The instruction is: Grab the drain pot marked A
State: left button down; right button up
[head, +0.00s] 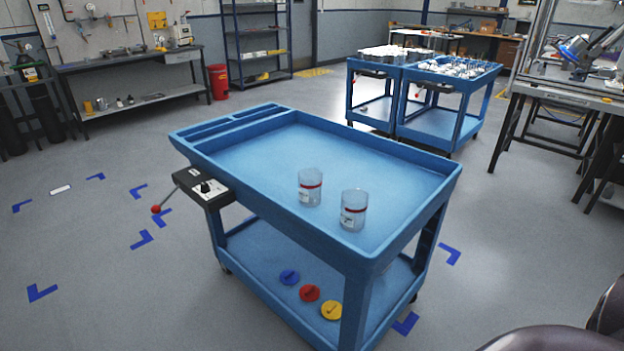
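Two clear cylindrical pots stand upright and apart on the top tray of a blue cart (290,150). The left pot (310,187) is a little farther back. The right pot (354,210) is nearer the front right corner. Each has a red band and a small white label low on its side. The labels are too small to read, so I cannot tell which one is marked A. Neither of my grippers shows in the head view.
The cart's lower shelf holds blue (289,277), red (309,293) and yellow (331,310) discs. A control box (205,189) with a red-knobbed lever juts from its left side. Loaded blue carts (448,112) stand behind. The cart's top is otherwise clear.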

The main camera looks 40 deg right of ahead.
aim_at(310, 188)
jog(key=i+j+z, duration=0.15)
jog(key=i+z, duration=0.25)
jog(key=i+j+z, duration=0.2)
jog(key=i+z, duration=0.2)
jog(key=i+j+z, duration=0.25)
jog(key=z, duration=0.15)
jog(key=i+j+z, duration=0.25)
jog(key=j+z, duration=0.15)
jog(key=j, duration=0.15)
